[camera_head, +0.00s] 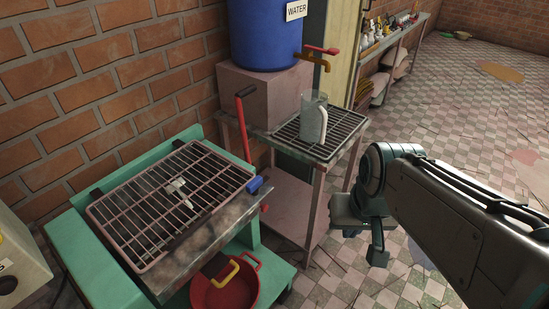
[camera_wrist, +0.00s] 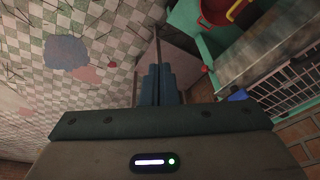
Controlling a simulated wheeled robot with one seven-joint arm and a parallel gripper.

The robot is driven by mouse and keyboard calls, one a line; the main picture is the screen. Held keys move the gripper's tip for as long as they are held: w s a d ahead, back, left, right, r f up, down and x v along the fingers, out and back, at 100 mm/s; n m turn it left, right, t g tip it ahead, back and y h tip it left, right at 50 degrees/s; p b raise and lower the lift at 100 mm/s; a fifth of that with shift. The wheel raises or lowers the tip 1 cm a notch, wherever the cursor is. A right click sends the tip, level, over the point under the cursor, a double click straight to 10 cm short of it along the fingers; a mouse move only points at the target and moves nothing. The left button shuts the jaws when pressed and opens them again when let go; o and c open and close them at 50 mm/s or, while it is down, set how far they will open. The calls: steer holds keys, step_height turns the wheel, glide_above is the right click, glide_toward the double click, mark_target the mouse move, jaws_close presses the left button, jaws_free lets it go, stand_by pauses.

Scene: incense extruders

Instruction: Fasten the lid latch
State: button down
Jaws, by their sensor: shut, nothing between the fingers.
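A green machine (camera_head: 105,262) stands at the left with a metal-bar grate lid (camera_head: 160,205) lying across its tray. A small blue piece (camera_head: 255,185), possibly the latch, sits at the lid's right corner; it also shows in the wrist view (camera_wrist: 237,96). I cannot tell whether it is fastened.
A red pot (camera_head: 215,296) sits under the tray front. A wire-topped stand (camera_head: 345,130) holds a clear jug (camera_head: 313,118) below a blue water barrel (camera_head: 262,35). Checkered floor (camera_head: 405,280) lies open at right.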

mark_target(258, 184)
steer(key=w+a+f+m+t+y+b, duration=0.1)
steer(key=w+a+f+m+y+b, duration=0.2)
steer(key=w, duration=0.6)
steer(key=w+a+f+m+t+y+b, duration=0.2)
steer(key=w+a+f+m+y+b, duration=0.1)
steer(key=w, duration=0.5)
steer(key=shift+w+m+y, duration=0.35)
steer(key=shift+m+y, duration=0.25)
steer(key=x, duration=0.4)
steer(key=r+x, duration=0.1)
steer(key=x, duration=0.3)
steer(key=a+x, duration=0.1)
steer(key=x, duration=0.3)
steer(key=shift+w+a+r, duration=0.1)
steer(key=shift+w+r, duration=0.1)
steer(key=shift+w, duration=0.2)
steer(key=shift+w+a, duration=0.35)
steer(key=shift+a, duration=0.05)
steer(key=shift+w+d, duration=0.1)
steer(key=shift+w, duration=0.05)
steer(key=shift+n, duration=0.3)
